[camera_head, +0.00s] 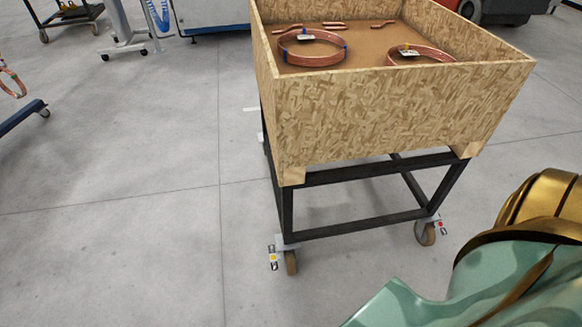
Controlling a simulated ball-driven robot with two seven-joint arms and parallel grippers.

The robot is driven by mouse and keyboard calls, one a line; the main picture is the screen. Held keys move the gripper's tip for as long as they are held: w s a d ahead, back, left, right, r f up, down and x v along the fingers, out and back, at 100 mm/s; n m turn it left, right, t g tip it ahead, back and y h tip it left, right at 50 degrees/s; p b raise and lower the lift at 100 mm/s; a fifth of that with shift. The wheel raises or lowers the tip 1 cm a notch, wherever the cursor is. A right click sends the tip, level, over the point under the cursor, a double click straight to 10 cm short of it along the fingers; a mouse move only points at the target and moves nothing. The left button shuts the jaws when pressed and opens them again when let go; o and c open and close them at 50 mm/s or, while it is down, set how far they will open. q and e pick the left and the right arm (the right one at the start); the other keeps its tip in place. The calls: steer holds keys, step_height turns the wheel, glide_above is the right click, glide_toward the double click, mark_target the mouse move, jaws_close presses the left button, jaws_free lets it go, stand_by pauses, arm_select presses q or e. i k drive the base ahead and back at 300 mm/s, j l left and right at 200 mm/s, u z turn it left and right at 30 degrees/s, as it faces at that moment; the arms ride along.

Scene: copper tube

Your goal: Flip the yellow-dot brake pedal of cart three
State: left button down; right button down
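A cart stands ahead of me, a chipboard box (390,115) on a black metal frame (355,226) with casters. A small brake pedal with a yellow dot (273,257) sits beside the front left caster (291,262), near the floor. Another pedal with a red dot (440,224) is at the front right caster (425,234). I cannot read a cart number, and the pedals' up or down position is too small to tell. Neither gripper is in view; a green and gold part of mine fills the lower right corner.
The box holds copper tube coils (312,48) and short copper pieces (383,25). The grey floor (120,220) left and in front of the cart is clear. A blue-edged stand (22,117) with a coil is at the far left. Other equipment stands along the back.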

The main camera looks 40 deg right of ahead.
mark_target(274, 257)
steer(key=i+l+z, duration=0.15)
steer(key=l, duration=0.25)
steer(key=l+z, duration=0.15)
steer(key=l, duration=0.25)
steer(key=i+l+z, duration=0.15)
steer(key=l, duration=0.25)
steer(key=i+l+z, duration=0.1)
steer(key=l, duration=0.25)
steer(key=i+l+z, duration=0.15)
steer(key=i+l, duration=0.15)
